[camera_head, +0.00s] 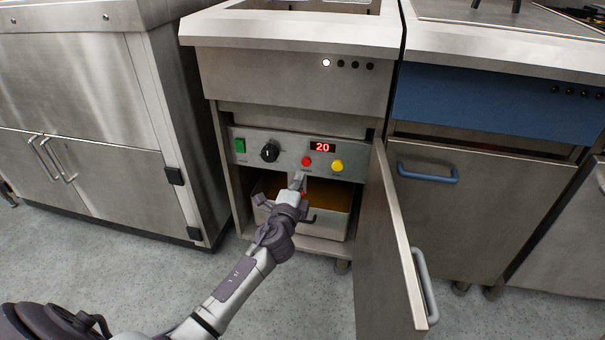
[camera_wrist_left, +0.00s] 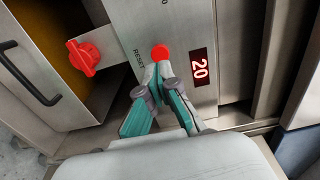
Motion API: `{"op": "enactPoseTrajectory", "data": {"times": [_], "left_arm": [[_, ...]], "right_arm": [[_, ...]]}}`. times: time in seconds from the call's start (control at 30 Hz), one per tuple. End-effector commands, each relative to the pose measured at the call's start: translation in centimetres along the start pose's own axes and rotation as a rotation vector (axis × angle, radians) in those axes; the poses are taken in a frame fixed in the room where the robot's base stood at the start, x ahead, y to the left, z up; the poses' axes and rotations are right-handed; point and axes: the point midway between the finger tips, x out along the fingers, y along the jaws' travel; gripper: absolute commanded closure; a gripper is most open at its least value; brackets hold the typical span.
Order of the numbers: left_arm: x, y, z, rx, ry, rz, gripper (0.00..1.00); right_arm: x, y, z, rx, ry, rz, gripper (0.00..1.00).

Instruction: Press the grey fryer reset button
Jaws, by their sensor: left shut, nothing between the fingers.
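The fryer's control panel (camera_head: 288,158) is inside its open cabinet. The button beside the RESET lettering is red, not grey; this red button shows in the head view (camera_head: 306,161) and in the left wrist view (camera_wrist_left: 159,51). My left gripper (camera_head: 298,178) is shut and empty, just below the red button. In the left wrist view its closed fingertips (camera_wrist_left: 159,69) are at the button's lower edge; I cannot tell whether they touch it. My right gripper is not in view.
The panel also has a green switch (camera_head: 240,145), black knob (camera_head: 269,152), yellow button (camera_head: 337,165) and display reading 20 (camera_head: 322,147). A red valve handle (camera_wrist_left: 84,57) and a metal bin (camera_head: 328,224) are below. The open door (camera_head: 385,250) stands right of my arm.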

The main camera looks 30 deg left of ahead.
Motion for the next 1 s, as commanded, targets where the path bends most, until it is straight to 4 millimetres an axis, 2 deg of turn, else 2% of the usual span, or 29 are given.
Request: {"op": "enactPoseTrajectory", "data": {"times": [0.3, 0.43, 0.6, 1.0], "left_arm": [[-5.4, 0.1, -0.1, -0.001, 0.001, 0.005, 1.0], [-6.9, 0.1, -0.1, -0.001, 0.001, 0.003, 1.0], [-7.6, 0.1, -0.1, -0.001, 0.001, 0.002, 1.0], [-7.6, 0.1, -0.1, 0.0, 0.001, 0.002, 1.0]], "right_arm": [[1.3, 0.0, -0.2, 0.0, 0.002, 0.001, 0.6], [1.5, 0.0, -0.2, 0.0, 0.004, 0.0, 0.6], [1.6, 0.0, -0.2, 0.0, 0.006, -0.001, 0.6], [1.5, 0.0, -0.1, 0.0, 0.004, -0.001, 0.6]]}}
